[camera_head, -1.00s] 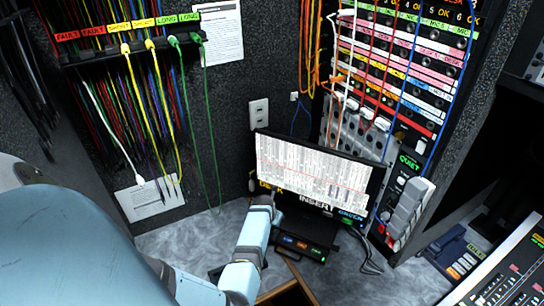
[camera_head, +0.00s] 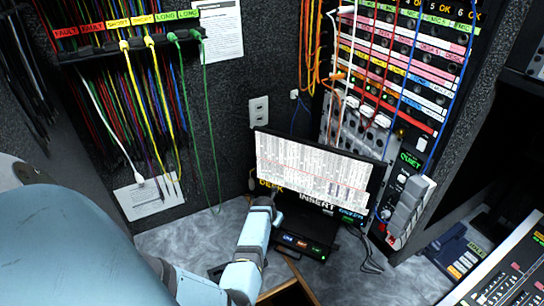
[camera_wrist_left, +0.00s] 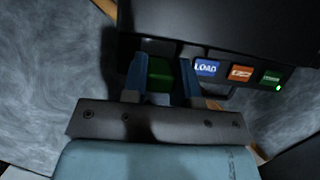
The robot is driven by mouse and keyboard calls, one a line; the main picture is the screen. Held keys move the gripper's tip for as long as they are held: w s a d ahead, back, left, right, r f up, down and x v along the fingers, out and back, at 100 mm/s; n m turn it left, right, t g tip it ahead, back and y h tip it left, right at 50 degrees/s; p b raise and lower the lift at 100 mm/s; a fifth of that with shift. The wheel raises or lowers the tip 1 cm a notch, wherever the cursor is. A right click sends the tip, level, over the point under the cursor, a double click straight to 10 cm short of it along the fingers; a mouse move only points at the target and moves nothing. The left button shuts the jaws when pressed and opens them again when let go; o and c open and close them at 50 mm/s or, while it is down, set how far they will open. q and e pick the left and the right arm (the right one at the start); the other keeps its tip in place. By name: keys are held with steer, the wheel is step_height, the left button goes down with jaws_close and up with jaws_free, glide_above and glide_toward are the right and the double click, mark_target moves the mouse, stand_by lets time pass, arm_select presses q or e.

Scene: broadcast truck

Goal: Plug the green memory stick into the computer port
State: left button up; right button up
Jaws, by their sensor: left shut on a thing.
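The green memory stick (camera_wrist_left: 160,75) sits between the two blue fingers of my left gripper (camera_wrist_left: 162,68) in the wrist view. The gripper is shut on it. The stick's far end is at the dark front of the black computer box (camera_wrist_left: 225,35); I cannot tell whether it is inside a port, touching or just short. The port itself is hidden. In the head view the computer (camera_head: 302,244) stands under the monitor, and my left arm reaches its left side; the fingers and stick are hidden there. My right gripper is not in view.
Blue LOAD (camera_wrist_left: 206,68), orange (camera_wrist_left: 241,73) and green (camera_wrist_left: 271,77) buttons lie right of my fingers on the computer front. A lit monitor (camera_head: 315,172) stands above. Black cables (camera_head: 367,252) lie to the right. A patch rack (camera_head: 400,70) rises behind; the grey worktop (camera_head: 350,285) is partly clear.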

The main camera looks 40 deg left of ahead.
arm_select(q)
steer(key=shift+f+b, duration=0.45)
steer(key=shift+f, duration=0.25)
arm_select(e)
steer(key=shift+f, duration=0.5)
arm_select(q)
steer(key=o, duration=1)
steer(key=shift+c, duration=0.2)
